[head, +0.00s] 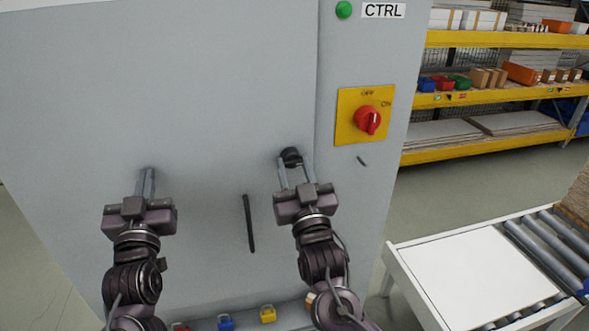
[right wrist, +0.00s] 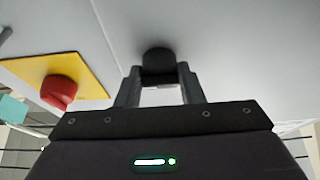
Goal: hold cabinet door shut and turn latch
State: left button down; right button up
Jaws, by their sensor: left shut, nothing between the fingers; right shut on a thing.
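The grey cabinet door (head: 220,90) fills the left and middle of the head view and looks flush with the cabinet frame. My left gripper (head: 147,172) is shut and empty, its fingertips at the door's face on the left; whether they touch it I cannot tell. The black latch knob (head: 291,157) sits near the door's right edge. My right gripper (head: 295,168) is shut on the latch, one finger on each side. In the right wrist view the latch (right wrist: 158,62) shows between the fingertips (right wrist: 158,84).
A black door handle (head: 249,223) is between my arms. A red rotary switch (head: 368,120) on a yellow plate and a green button (head: 344,9) are right of the door. Blue and yellow padlock-like items (head: 267,314) lie low in front. A roller conveyor (head: 470,270) stands at right.

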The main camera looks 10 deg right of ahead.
jog(key=shift+n, duration=0.3)
jog(key=n+y, duration=0.1)
jog(key=n, duration=0.1)
jog(key=n+y, duration=0.2)
jog(key=n, duration=0.1)
jog(key=shift+d+n+g, duration=0.25)
jog(key=shift+n+g, duration=0.05)
jog(key=n+g+y, duration=0.1)
jog(key=n, duration=0.2)
jog(key=n+g+y, duration=0.1)
jog(key=n, duration=0.3)
jog(key=r+n+g+y, duration=0.1)
jog(key=n, duration=0.3)
jog(key=shift+d+g+y, duration=0.25)
jog(key=shift+g+y, duration=0.05)
jog(key=n, duration=0.2)
jog(key=n+g, duration=0.1)
jog(key=n, duration=0.1)
jog(key=shift+r+n+g, duration=0.15)
jog(key=shift+n+g, duration=0.15)
jog(key=shift+r, duration=0.1)
jog(key=o, duration=1)
jog(key=shift+d, duration=0.1)
